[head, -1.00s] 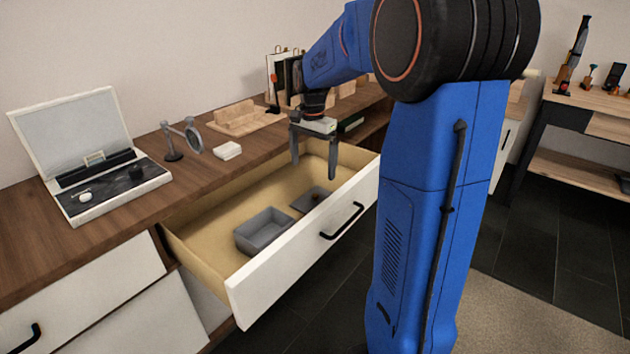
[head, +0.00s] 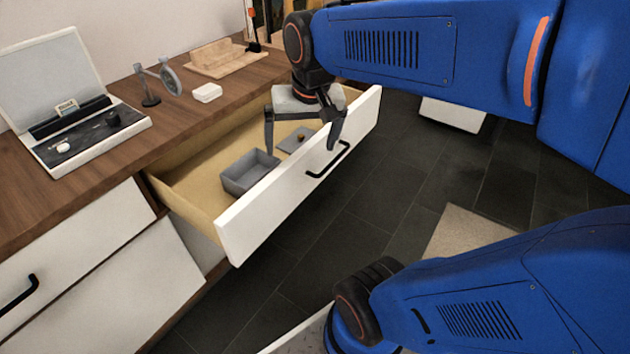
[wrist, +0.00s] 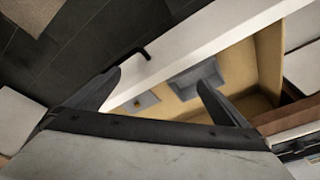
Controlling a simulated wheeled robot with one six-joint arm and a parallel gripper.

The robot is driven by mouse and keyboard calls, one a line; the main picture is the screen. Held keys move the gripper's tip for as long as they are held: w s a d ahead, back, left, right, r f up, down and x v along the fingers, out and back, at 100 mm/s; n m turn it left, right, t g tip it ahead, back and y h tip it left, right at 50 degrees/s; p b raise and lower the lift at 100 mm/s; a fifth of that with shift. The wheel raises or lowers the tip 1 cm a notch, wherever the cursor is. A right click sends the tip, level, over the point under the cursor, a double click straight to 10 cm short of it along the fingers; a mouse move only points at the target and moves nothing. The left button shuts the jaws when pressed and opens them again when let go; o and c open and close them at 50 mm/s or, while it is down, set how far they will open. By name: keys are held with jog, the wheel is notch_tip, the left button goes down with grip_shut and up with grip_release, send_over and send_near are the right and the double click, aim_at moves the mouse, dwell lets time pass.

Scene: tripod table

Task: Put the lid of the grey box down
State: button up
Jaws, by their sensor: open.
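The grey box (head: 248,172) stands without its lid in the open drawer, toward the drawer's front. Its flat grey lid (head: 294,141), with a small brown knob, lies on the drawer floor to the right of the box. The wrist view also shows the box (wrist: 195,80) and the lid (wrist: 141,102), apart from each other. My gripper (head: 302,148) is open and empty above the drawer, over the lid and box area, with a finger to each side. In the wrist view both fingers of my gripper (wrist: 160,85) are spread wide with nothing between them.
The white drawer front (head: 300,180) with its black handle stands pulled out.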

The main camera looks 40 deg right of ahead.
jog(key=s+a+f+n+t, duration=0.1)
jog(key=s+a+f+n, duration=0.1)
jog(key=s, duration=0.7)
jog(key=shift+a+f+n+t, duration=0.35)
jog(key=shift+f+n, duration=0.45)
jog(key=shift+n, duration=0.4)
